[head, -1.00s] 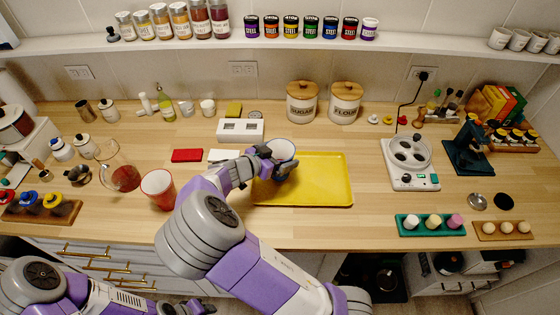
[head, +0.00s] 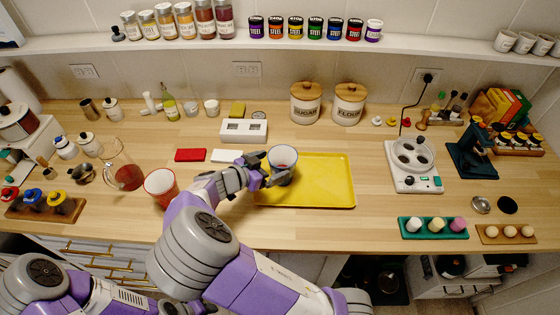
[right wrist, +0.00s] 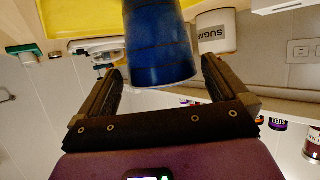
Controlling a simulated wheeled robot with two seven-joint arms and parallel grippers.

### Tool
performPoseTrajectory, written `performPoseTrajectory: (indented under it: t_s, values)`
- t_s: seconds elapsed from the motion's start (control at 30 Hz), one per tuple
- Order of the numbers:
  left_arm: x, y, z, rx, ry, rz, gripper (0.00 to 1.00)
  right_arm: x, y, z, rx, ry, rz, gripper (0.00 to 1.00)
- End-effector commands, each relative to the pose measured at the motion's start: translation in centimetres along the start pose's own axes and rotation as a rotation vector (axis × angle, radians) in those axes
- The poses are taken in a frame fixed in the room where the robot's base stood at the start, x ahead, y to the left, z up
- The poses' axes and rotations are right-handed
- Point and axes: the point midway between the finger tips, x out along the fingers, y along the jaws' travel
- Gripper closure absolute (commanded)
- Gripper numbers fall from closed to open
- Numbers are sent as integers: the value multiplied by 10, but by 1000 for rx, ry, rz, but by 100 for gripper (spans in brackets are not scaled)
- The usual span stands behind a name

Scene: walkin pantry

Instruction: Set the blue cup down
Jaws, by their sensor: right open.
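The blue cup (head: 284,176) stands upright at the back left part of the yellow tray (head: 325,190), its pale inside facing up. My right gripper (head: 270,170) is at the cup's left side with its fingers spread open. In the right wrist view the blue cup (right wrist: 160,45) shows upside down between the two open fingers, with a gap visible on each side near the tips. My left gripper (head: 186,307) is low at the bottom edge of the head view, mostly hidden, and its jaws cannot be made out.
A red cup (head: 161,186) and a glass jug (head: 124,172) stand left of my right arm. A white box (head: 243,131), a red block (head: 190,155) and sugar and flour canisters (head: 306,106) are behind. The tray's right part is clear.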

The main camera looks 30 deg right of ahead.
Motion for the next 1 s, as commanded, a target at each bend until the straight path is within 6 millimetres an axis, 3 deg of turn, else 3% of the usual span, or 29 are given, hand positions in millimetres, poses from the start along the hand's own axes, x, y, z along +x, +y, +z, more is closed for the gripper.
performPoseTrajectory:
  t_s: [0.1, 0.33, 1.0]
  values:
    - [-2, 1, 0, 0, 0, 0, 56, -28, -1, 0, 0, 0, -5, 0]
    - [-4, 2, 0, 0, 0, 0, 56, -59, 0, 0, 0, 0, -1, 0]
    - [-4, 2, 0, 0, 0, 0, 56, -65, 0, 0, -1, 0, 1, 0]
